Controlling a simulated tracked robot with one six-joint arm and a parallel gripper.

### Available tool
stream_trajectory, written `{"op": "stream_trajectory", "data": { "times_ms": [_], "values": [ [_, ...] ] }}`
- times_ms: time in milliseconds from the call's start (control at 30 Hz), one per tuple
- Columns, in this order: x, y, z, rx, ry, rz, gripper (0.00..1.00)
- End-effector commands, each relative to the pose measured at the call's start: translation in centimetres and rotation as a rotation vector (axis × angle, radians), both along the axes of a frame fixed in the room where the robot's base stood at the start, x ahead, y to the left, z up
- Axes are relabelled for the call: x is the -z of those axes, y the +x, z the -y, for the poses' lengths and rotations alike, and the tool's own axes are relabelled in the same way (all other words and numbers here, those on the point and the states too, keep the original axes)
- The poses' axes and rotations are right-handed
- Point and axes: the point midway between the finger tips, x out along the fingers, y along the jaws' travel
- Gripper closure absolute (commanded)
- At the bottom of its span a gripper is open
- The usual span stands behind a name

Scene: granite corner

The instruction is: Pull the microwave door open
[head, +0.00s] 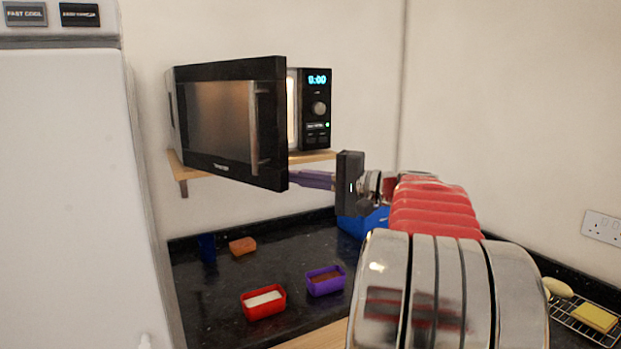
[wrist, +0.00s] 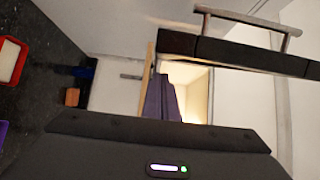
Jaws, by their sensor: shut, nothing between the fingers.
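The black microwave (head: 317,85) sits on a wooden wall shelf. Its door (head: 225,168) is partly open, swung out toward me, with a lit gap along its right edge. The door's vertical handle (head: 254,125) is near that edge; it also shows at the top of the wrist view (wrist: 245,21). My gripper (head: 296,178) has its purple fingers shut and empty, at the lower right edge of the door. In the wrist view the fingers (wrist: 163,97) point toward the lit opening on the inner side of the door. The fingertips are partly hidden, and I cannot tell whether they touch the door.
The shelf (head: 184,173) ends below the microwave. On the black counter below are a red tub (head: 263,302), a purple tub (head: 325,281), an orange block (head: 243,246), a dark blue cup (head: 207,247) and a blue container (head: 365,222). A white fridge (head: 75,200) stands at left.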

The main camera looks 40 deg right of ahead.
Motion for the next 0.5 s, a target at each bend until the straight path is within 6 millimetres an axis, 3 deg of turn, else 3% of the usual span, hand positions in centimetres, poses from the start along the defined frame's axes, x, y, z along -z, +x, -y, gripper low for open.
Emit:
{"op": "stream_trajectory", "data": {
  "times_ms": [200,500],
  "values": [
    [0.0,-0.2,-1.9,-0.002,0.001,0.000,1.00],
    [0.1,-0.3,-2.3,-0.002,0.002,-0.001,1.00]
  ]
}}
